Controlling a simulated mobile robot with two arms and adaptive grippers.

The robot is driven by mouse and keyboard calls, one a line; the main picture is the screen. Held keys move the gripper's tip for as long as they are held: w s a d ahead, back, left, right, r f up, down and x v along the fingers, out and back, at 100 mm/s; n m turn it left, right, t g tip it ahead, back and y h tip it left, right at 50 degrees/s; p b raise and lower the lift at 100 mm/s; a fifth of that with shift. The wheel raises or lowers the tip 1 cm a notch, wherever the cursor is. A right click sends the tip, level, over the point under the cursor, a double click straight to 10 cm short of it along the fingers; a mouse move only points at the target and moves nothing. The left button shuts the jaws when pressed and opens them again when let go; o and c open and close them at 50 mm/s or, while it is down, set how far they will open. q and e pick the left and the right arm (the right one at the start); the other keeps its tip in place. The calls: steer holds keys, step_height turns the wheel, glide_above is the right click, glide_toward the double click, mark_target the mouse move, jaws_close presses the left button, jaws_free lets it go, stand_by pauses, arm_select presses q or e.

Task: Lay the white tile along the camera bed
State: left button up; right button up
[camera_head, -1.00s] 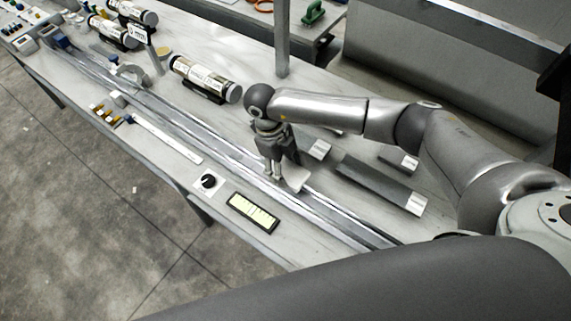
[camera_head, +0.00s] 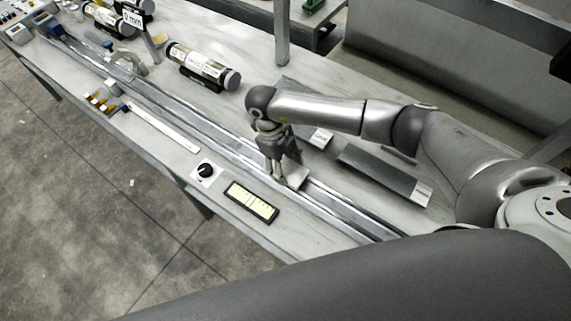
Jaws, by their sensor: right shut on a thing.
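My right gripper (camera_head: 280,176) points down over the long metal-railed camera bed (camera_head: 226,143), which runs diagonally across the bench. It is shut on the white tile (camera_head: 297,177), a small pale plate that shows at its fingertips. The tile is at or just above the bed's rails; I cannot tell whether it touches them. The fingers hide part of the tile. My left gripper is not in view.
A black knob on a white plate (camera_head: 205,171) and a black-framed panel with pale strips (camera_head: 251,202) lie at the front edge. Dark grey slabs with white labels (camera_head: 384,176) lie right of the gripper.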

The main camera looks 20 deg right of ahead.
mark_target(285, 169)
steer(key=shift+f, duration=0.15)
steer(key=o, duration=1.2)
steer(key=shift+o, duration=0.3)
steer(key=o, duration=0.3)
steer(key=shift+o, duration=0.2)
steer(key=shift+r+p, duration=2.95)
steer(key=shift+r, duration=1.6)
steer(key=shift+f, duration=0.1)
